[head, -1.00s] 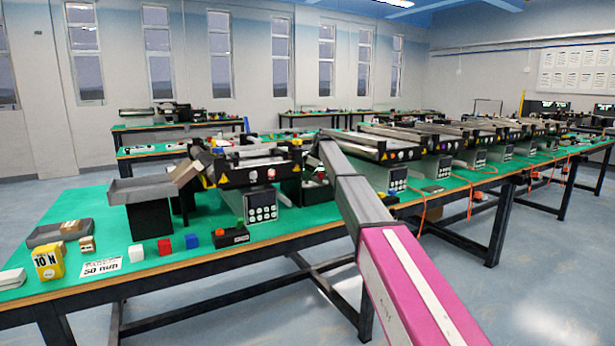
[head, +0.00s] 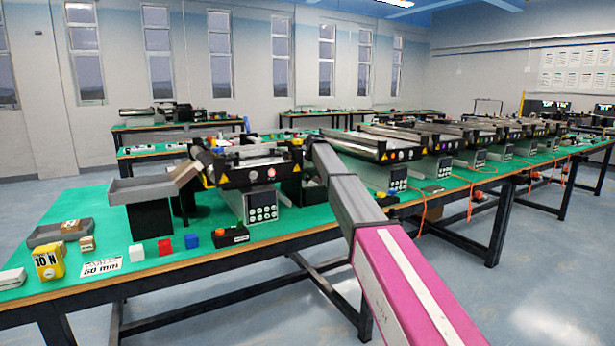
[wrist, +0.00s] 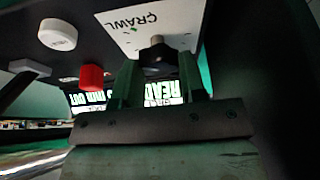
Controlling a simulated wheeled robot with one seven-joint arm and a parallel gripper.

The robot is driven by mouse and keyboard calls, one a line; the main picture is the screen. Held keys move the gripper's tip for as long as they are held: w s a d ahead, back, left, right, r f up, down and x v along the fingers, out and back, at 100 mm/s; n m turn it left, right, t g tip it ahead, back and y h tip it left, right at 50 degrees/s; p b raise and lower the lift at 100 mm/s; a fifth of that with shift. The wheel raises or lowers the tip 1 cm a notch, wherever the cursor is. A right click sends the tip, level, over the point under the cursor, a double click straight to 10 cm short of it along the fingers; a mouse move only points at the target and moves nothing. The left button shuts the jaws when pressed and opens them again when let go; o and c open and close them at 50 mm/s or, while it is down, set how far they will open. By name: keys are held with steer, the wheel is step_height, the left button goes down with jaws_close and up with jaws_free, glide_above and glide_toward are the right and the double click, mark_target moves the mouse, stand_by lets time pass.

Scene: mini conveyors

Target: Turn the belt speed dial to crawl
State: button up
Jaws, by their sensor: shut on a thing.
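In the wrist view the belt speed dial (wrist: 157,53) is a small dark knob on a white plate (wrist: 120,30) that carries the printed word CRAWL. My gripper (wrist: 158,78) is shut on the dial, with one finger on each side of it. The dial's pointer cannot be made out. In the head view my arm (head: 345,200) reaches to the right end of the near conveyor (head: 250,170). The gripper and the dial are hidden there.
A white knob (wrist: 57,34) and a red button (wrist: 91,77) sit left of the dial in the wrist view. On the green table are a yellow 10 N block (head: 48,265), small cubes and a black box (head: 231,237). More conveyors stand to the right.

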steer(key=shift+m+h, duration=0.3)
steer(key=shift+m, duration=0.5)
steer(key=o, duration=0.9)
steer(key=shift+o, duration=0.2)
steer(key=shift+r, duration=0.15)
steer(key=v, duration=1)
steer(key=shift+s+r, duration=0.2)
steer(key=shift+s, duration=0.1)
